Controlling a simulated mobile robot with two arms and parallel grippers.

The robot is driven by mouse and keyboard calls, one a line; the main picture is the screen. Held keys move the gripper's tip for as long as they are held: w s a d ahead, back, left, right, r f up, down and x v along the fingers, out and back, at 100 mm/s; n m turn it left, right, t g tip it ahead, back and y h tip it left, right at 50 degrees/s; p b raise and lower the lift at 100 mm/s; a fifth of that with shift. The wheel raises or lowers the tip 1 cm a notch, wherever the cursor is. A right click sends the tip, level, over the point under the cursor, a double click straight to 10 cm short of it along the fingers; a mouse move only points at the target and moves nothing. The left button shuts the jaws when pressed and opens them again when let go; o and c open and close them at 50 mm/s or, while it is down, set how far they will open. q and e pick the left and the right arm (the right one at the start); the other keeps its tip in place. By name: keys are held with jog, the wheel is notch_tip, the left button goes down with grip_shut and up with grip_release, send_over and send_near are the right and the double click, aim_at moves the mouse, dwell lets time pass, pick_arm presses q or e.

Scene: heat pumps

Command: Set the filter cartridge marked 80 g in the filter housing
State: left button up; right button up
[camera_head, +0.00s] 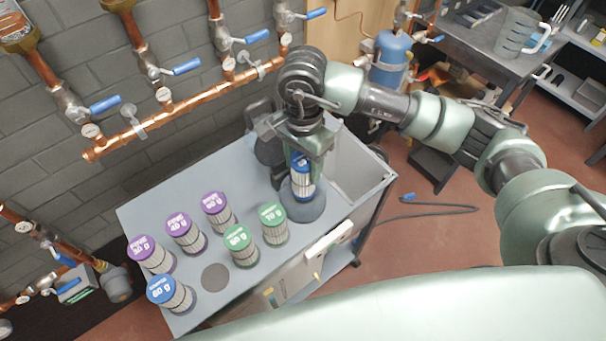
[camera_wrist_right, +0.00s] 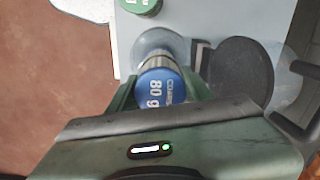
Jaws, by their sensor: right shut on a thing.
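My right gripper (camera_head: 301,160) is shut on a blue-topped filter cartridge (camera_head: 302,178) with a pale pleated body. In the right wrist view, the blue top (camera_wrist_right: 160,87) reads 80 g and sits between the fingers. The cartridge looks roughly upright in the head view. Its lower end overlaps the clear round bowl of the filter housing (camera_head: 307,210) on the bench; I cannot tell whether it is inside the bowl or above it. The housing also shows past the cartridge in the right wrist view (camera_wrist_right: 172,42). My left gripper is not in view.
Purple cartridges (camera_head: 183,232), green cartridges (camera_head: 272,223) and another blue cartridge (camera_head: 170,293) stand on the grey bench (camera_head: 140,212), left of the housing. A bare dark round spot (camera_head: 214,277) lies among them. A dark disc (camera_wrist_right: 240,75) is beside the housing. Copper pipes (camera_head: 185,100) run along the wall.

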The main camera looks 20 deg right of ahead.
aim_at(303, 180)
jog(key=shift+f, duration=0.75)
notch_tip(303, 180, down, 4)
jog(key=shift+p, duration=0.55)
jog(key=shift+f, duration=0.25)
jog(key=o, duration=1.5)
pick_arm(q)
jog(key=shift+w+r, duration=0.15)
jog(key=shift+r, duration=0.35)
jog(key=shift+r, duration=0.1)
pick_arm(e)
jog(key=shift+r, duration=0.1)
jog(key=shift+r, duration=0.2)
notch_tip(303, 180, up, 11)
jog(key=b, duration=0.3)
jog(key=shift+f, duration=0.2)
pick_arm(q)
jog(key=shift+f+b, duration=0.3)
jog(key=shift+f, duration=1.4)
pick_arm(e)
jog(key=shift+r, duration=0.55)
